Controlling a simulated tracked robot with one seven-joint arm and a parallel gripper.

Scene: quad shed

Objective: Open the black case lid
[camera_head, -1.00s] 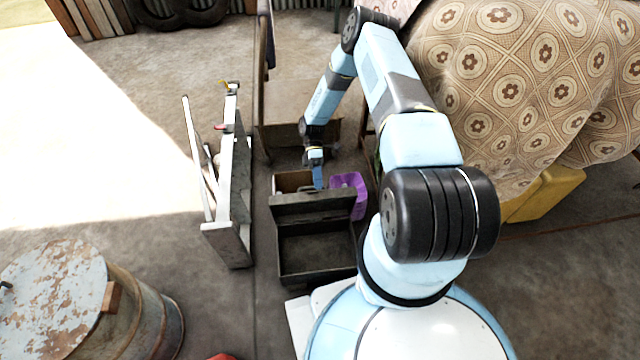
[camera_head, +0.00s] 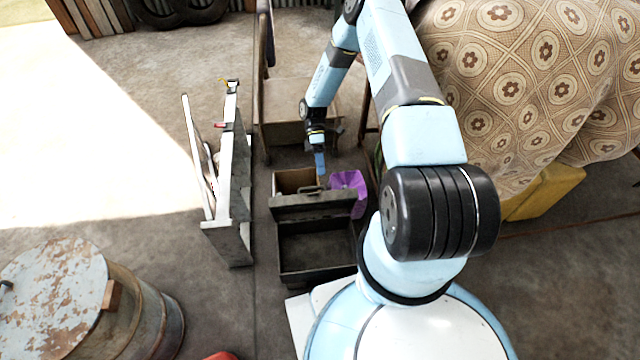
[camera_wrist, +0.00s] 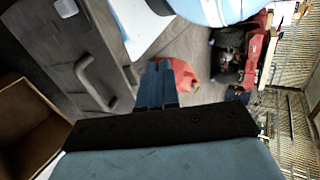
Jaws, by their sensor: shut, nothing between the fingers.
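The black case (camera_head: 316,270) stands on the floor in front of my base, and its dark interior shows from above. Its lid (camera_head: 312,208) stands raised along the far edge, with the handle on its far side. In the wrist view the lid (camera_wrist: 62,48) and its handle (camera_wrist: 92,77) are at the left. My gripper (camera_head: 320,172) is just beyond the lid in the head view, pointing down, apart from it and empty. Its blue fingers are together in the wrist view (camera_wrist: 158,84).
An open cardboard box (camera_head: 296,180) and a purple container (camera_head: 348,182) stand close behind the case. A grey metal trough (camera_head: 240,200) stands to the left. A rusty drum (camera_head: 150,305) is at the lower left, and a cloth-covered table (camera_head: 520,80) at the right.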

